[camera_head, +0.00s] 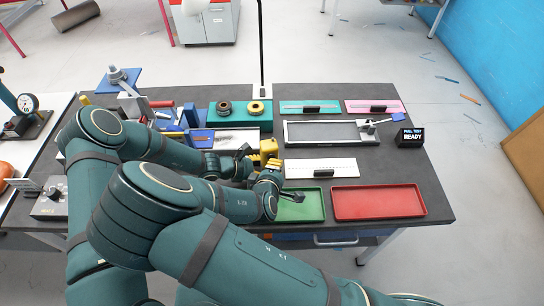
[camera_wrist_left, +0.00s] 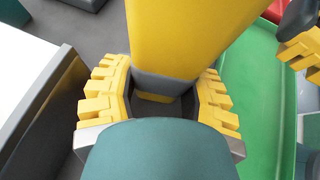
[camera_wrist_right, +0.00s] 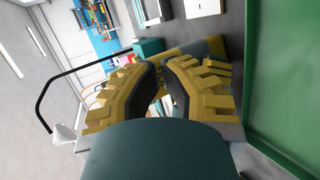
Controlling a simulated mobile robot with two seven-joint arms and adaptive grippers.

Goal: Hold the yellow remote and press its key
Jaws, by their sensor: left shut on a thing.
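The yellow remote (camera_head: 268,148) is upright above the dark worktable, and my left gripper (camera_head: 247,160) holds it. In the left wrist view the remote (camera_wrist_left: 190,35) stands between the left fingers, which are shut on its grey lower part. My right gripper (camera_head: 273,168) is close beside the remote, on the near side. In the right wrist view its fingertips (camera_wrist_right: 158,68) come almost together, with nothing seen held between them. A yellow and grey body, probably the remote (camera_wrist_right: 205,47), shows just past them. I cannot see the key or tell whether a fingertip touches it.
A green tray (camera_head: 312,207) and a red tray (camera_head: 378,202) lie at the front of the table. A white board (camera_head: 335,168) lies behind them.

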